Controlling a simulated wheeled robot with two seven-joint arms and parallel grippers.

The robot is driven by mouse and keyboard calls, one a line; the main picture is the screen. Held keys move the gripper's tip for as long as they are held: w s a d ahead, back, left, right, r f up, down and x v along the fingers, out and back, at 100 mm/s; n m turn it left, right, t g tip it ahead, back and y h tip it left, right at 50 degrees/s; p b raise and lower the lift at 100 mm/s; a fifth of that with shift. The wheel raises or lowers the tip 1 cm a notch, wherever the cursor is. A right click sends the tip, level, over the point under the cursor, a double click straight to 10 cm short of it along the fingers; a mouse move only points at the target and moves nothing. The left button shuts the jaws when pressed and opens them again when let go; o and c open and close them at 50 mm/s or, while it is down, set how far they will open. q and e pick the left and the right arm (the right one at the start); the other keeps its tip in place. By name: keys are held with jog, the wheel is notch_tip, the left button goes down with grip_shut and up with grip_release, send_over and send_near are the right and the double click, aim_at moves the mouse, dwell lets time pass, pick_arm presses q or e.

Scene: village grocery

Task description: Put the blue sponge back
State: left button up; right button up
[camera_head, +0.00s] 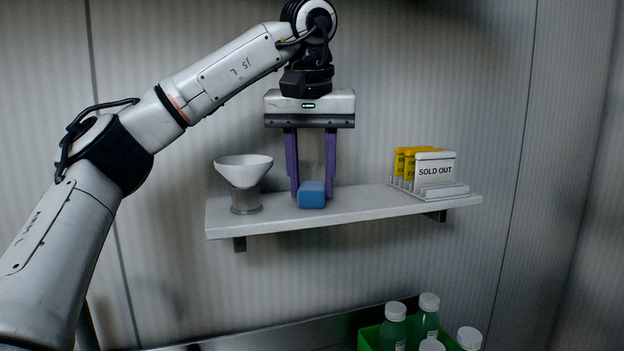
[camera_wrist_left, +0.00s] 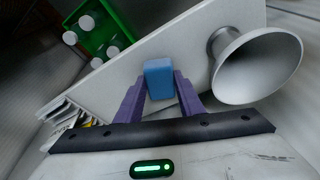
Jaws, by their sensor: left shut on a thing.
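The blue sponge (camera_head: 312,195) is a small blue block at the shelf, between the fingertips of my left gripper (camera_head: 312,192). My left gripper points down from above with its purple fingers shut on the sponge. In the left wrist view the sponge (camera_wrist_left: 159,79) sits between the two purple fingers (camera_wrist_left: 160,92). The white shelf (camera_head: 365,203) is right beneath or behind it; I cannot tell if the sponge touches the shelf. My right gripper is not in view.
A white funnel-shaped bowl on a grey stand (camera_head: 245,172) is on the shelf, left of the gripper. A rack with a SOLD OUT card (camera_head: 435,170) and yellow cards stands at the right end. A green crate (camera_head: 370,338) of bottles is below. The shelf middle is clear.

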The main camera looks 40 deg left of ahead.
pick_arm(q)
jog(key=shift+d+r, duration=0.1)
jog(key=o, duration=1)
jog(key=v, duration=1.2)
jog(key=shift+s, duration=0.1)
